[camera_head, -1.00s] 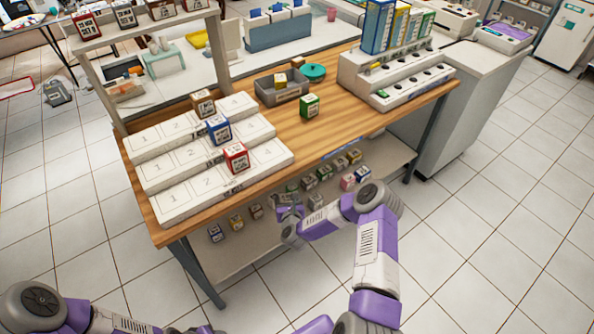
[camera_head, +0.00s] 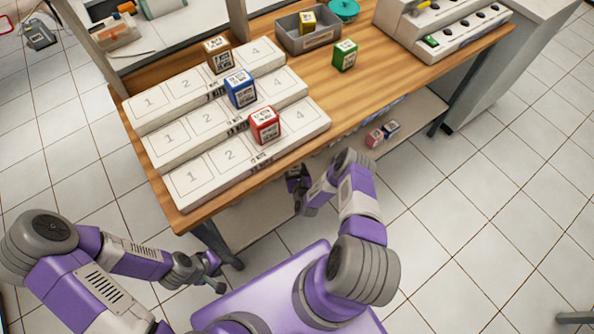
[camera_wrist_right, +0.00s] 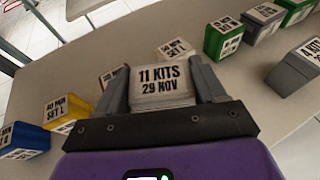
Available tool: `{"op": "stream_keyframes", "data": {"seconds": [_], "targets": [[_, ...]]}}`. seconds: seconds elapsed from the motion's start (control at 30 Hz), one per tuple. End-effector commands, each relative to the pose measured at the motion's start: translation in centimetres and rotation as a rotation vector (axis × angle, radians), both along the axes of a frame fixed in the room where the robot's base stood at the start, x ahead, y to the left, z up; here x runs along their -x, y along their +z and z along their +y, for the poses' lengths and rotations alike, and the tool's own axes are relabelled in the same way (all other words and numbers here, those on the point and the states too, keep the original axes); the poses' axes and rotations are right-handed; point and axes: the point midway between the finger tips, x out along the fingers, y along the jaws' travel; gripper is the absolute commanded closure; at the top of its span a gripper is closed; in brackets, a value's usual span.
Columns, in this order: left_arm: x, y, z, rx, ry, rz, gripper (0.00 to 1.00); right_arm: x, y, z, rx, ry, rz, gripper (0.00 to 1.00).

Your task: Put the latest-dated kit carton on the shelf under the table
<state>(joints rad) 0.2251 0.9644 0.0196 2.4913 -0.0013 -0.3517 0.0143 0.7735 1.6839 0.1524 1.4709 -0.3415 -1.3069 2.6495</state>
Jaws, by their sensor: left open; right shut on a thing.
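My right gripper (camera_wrist_right: 163,88) is shut on a kit carton (camera_wrist_right: 164,82) whose pale label reads "11 KITS 29 NOV". In the right wrist view the carton sits between the two fingers, over the shelf (camera_wrist_right: 85,75). In the head view my right gripper (camera_head: 300,188) is at the table's front edge, below the tabletop, and its carton is hard to make out. The shelf (camera_head: 405,150) shows partly under the table (camera_head: 345,110). My left gripper (camera_head: 217,275) is open and empty, low in front of the table's left leg.
Several cartons stand on the shelf around the held one, including a yellow carton (camera_wrist_right: 62,118), a green carton (camera_wrist_right: 222,40) and a grey carton (camera_wrist_right: 292,72). On the tabletop are a red carton (camera_head: 264,126), a blue carton (camera_head: 240,90) and a green carton (camera_head: 345,55).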

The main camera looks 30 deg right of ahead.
Motion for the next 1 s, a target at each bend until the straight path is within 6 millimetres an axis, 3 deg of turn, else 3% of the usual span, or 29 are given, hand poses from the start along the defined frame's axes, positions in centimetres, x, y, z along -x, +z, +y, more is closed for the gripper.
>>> {"op": "stream_keyframes", "data": {"seconds": [0.3,0.7,0.73,0.87,1.0], "targets": [[0.0,-2.0,0.0,0.0,0.0,-0.001,0.57,0.0,-3.8,0.0,0.002,0.001,0.0,0.66],[0.0,-1.8,0.0,0.0,0.0,-0.001,0.57,0.0,-4.2,0.0,-0.001,-0.001,0.0,0.66],[0.0,-1.8,0.0,0.0,0.0,-0.001,0.57,0.0,-4.1,0.0,0.0,-0.001,0.0,0.26],[0.0,-1.8,0.0,0.0,0.0,-0.001,0.57,0.0,-4.1,0.0,0.0,-0.001,0.0,0.06],[0.0,-1.8,0.0,0.0,0.0,-0.001,0.57,0.0,-4.1,0.0,0.0,-0.001,0.0,0.05]]}}
